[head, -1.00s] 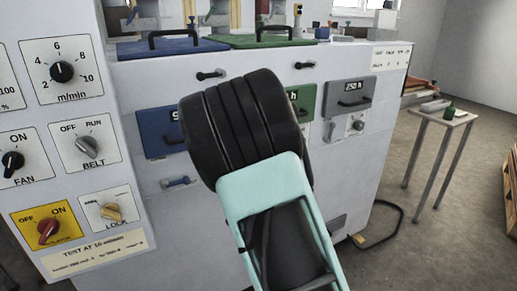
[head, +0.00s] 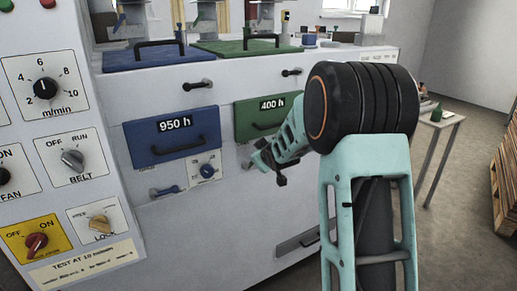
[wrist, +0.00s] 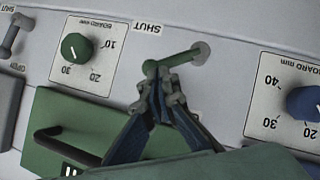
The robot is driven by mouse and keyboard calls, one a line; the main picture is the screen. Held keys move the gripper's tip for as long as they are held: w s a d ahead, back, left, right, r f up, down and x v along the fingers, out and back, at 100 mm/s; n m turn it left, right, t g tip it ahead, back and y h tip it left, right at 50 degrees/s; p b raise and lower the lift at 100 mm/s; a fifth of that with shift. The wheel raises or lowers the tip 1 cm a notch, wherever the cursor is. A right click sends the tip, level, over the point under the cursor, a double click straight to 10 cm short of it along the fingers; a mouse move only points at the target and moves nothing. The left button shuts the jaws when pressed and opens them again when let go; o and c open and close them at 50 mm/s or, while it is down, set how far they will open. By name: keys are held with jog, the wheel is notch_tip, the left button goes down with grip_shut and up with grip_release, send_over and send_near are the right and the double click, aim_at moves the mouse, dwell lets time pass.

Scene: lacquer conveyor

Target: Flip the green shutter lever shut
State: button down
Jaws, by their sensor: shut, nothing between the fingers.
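The green shutter lever (wrist: 178,59) shows in the wrist view, which looks upside down. It is a short bar running from a round grey-green end at the right, slanting slightly down to the left. The SHUT label (wrist: 148,29) is just above and left of it. My gripper (wrist: 160,78) is shut and empty, its tips at the lever's left end; I cannot tell whether they touch. In the head view my gripper (head: 262,162) is at the panel below the green 400 h drawer (head: 263,117), and the green lever cannot be made out there.
A green knob (wrist: 76,47) and a blue knob (wrist: 307,101) flank the lever. The green drawer's handle (wrist: 66,146) sticks out nearby. The blue 950 h drawer (head: 173,138) and blue lever (head: 165,190) are to the left. A small table (head: 440,122) stands at right.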

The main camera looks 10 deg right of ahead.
jog(key=d+f+m+y+p, duration=0.1)
jog(key=p, duration=0.4)
jog(key=d+f+m+g+y+p, duration=0.1)
jog(key=p, duration=0.4)
jog(key=shift+w+y+p, duration=0.3)
jog(key=shift+w+p, duration=0.05)
jog(key=shift+p, duration=0.05)
jog(key=shift+f, duration=0.2)
jog(key=shift+r, duration=0.1)
